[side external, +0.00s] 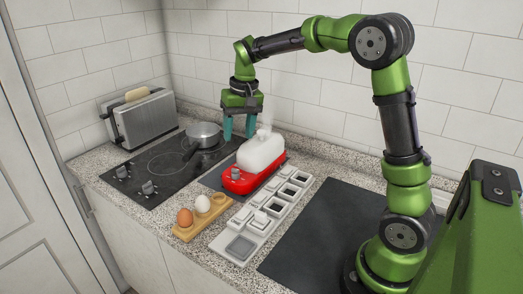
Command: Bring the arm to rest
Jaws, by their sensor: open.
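My gripper (239,132) points down with its two teal fingers apart and nothing seen between them. In the picture it is above and slightly left of the white lid of a red cooker (237,183). The fingers look close to the lid, but I cannot tell the exact gap. My green and black arm arches from its base at the lower right over the counter to the gripper.
A steel pot (204,134) stands on the black cooktop (134,184), with a toaster (143,121) holding bread behind. Steam rises from the cooker. A wooden egg holder (182,234) with two eggs and a compartmented white tray (228,260) lie in front. A dark mat (325,225) is clear.

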